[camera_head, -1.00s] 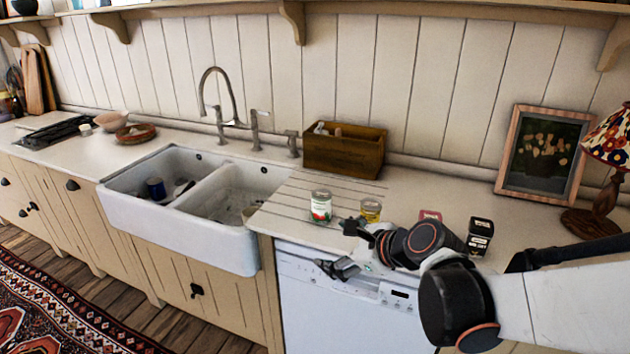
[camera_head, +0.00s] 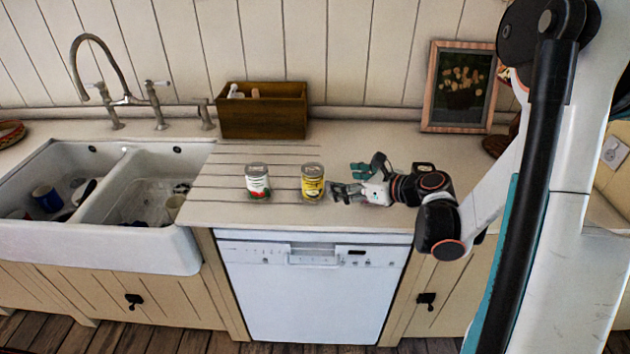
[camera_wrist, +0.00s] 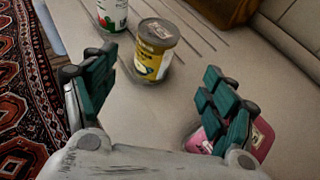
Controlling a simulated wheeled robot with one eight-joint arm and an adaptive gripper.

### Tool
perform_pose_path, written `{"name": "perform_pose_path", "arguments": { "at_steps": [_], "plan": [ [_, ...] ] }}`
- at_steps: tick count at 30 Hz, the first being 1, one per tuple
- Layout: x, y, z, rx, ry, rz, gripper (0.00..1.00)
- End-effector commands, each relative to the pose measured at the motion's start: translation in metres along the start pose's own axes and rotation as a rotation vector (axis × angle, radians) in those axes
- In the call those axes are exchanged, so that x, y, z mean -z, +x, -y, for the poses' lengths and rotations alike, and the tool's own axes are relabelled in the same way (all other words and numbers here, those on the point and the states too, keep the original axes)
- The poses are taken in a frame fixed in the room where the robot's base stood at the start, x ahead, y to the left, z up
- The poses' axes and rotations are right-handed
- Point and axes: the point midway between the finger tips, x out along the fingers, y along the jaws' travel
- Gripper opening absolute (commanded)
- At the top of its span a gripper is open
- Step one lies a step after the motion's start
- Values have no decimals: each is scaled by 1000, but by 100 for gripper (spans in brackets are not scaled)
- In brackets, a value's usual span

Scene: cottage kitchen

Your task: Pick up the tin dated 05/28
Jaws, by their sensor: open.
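A yellow tin (camera_head: 313,183) stands upright on the counter to the left of my gripper (camera_head: 347,181). A white tin with green and red on its label (camera_head: 257,182) stands upright further left. In the wrist view the yellow tin (camera_wrist: 154,54) has a lid label whose print I cannot read; the white tin (camera_wrist: 112,14) is partly cut off at the top. My gripper (camera_wrist: 160,76) is open and empty, its fingers spread, with the yellow tin ahead between them. A pink item (camera_wrist: 262,139) lies partly hidden behind the right finger. No date is legible.
A wooden box (camera_head: 263,112) stands at the wall behind the tins. A double sink (camera_head: 100,195) is at the left. A framed picture (camera_head: 459,87) leans at the back right. A dark item (camera_head: 424,168) is partly hidden behind my wrist. The counter's front edge is close.

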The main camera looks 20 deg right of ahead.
Motion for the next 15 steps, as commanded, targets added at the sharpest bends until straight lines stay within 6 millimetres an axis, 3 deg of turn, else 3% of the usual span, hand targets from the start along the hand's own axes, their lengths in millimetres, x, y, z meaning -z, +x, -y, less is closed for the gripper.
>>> {"name": "perform_pose_path", "arguments": {
  "at_steps": [6,15],
  "plan": [
    [1,45,-2,-4,-2,-1,78],
    [0,69,-1,0,-2,-1,78]
  ]
}}
